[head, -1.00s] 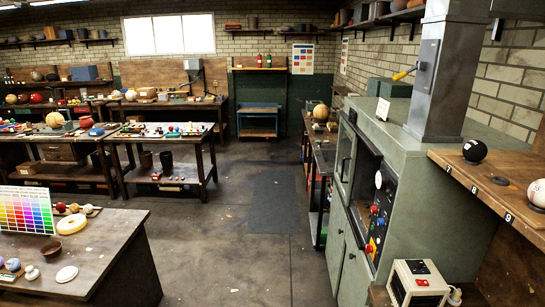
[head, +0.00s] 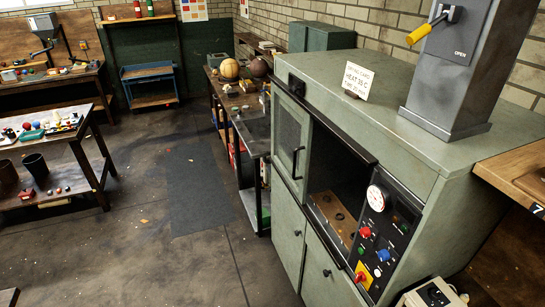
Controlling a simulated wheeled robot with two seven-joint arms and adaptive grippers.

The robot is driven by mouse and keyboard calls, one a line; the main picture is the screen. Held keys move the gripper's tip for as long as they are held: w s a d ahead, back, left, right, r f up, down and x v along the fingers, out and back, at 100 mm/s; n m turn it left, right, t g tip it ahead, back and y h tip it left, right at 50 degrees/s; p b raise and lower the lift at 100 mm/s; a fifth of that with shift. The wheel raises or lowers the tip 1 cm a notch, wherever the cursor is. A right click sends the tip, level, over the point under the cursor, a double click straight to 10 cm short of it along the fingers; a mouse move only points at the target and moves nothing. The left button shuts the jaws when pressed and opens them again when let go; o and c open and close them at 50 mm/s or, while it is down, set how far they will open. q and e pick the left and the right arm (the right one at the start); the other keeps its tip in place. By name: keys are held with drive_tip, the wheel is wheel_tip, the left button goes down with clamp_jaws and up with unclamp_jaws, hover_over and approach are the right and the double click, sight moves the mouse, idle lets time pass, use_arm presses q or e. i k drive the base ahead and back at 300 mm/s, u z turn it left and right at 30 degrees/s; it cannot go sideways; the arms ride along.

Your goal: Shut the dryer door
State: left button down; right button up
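The dryer is a grey-green metal cabinet (head: 410,151) on the right side of the head view. Its door (head: 288,135), a framed panel with a dark upright handle (head: 297,161), stands at the left part of the front. To its right the dark chamber (head: 338,165) is open, with a brown perforated shelf (head: 332,213) inside. A black rail (head: 335,125) runs along the top of the front. A control panel (head: 378,240) with a white gauge and coloured knobs is right of the opening. Neither of my grippers is in view.
A grey duct with a yellow-handled lever (head: 428,30) rises from the dryer's top, near a small sign card (head: 357,80). A narrow bench (head: 222,92) holding balls stands beyond the dryer. The floor (head: 190,250) left of the dryer is clear, with a dark mat (head: 198,190).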

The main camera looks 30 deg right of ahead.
sight(301, 192)
drive_tip(key=i, duration=1.6)
drive_tip(key=z, duration=1.3)
